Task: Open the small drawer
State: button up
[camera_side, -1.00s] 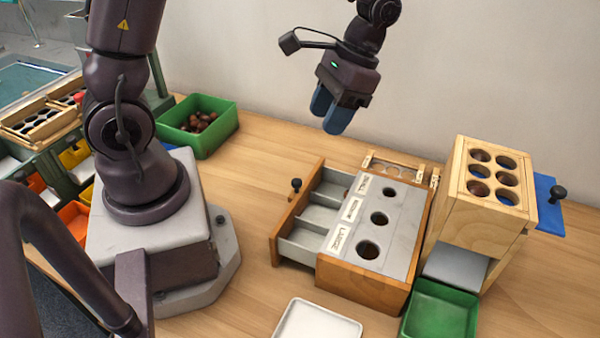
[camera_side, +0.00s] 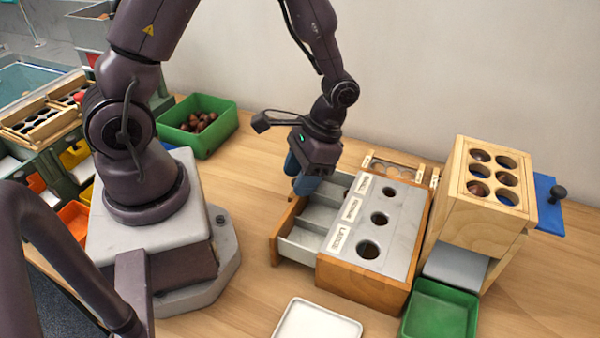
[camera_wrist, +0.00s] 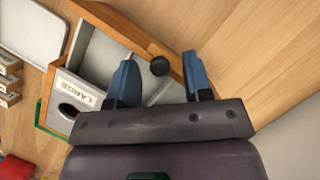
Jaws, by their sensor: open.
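A wooden sorting box (camera_side: 345,278) with a grey top and three round holes labelled small, medium and large stands right of centre. Its drawer (camera_side: 287,232) stands pulled out to the left, showing grey compartments. It also shows in the wrist view (camera_wrist: 112,22). A dark round knob (camera_wrist: 160,67) on the drawer front sits between my fingers in the wrist view; in the side view my gripper hides it. My gripper (camera_side: 301,181) is low at the far end of the drawer front. Its blue fingers are open, one on each side of the knob, with visible gaps.
A white tray (camera_side: 318,325) lies in front of the box. To the right stand a tall wooden holder (camera_side: 478,237) with holes and a green tray (camera_side: 440,312). A green bin (camera_side: 222,133) with chestnuts stands behind left. The table left of the drawer is clear.

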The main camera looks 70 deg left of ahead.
grip_shut()
jog(key=s+a, duration=0.2)
jog(key=shift+s+a, duration=0.25)
jog(key=shift+a, duration=0.05)
grip_release()
jog(key=shift+r, duration=0.1)
jog(key=v, duration=1.3)
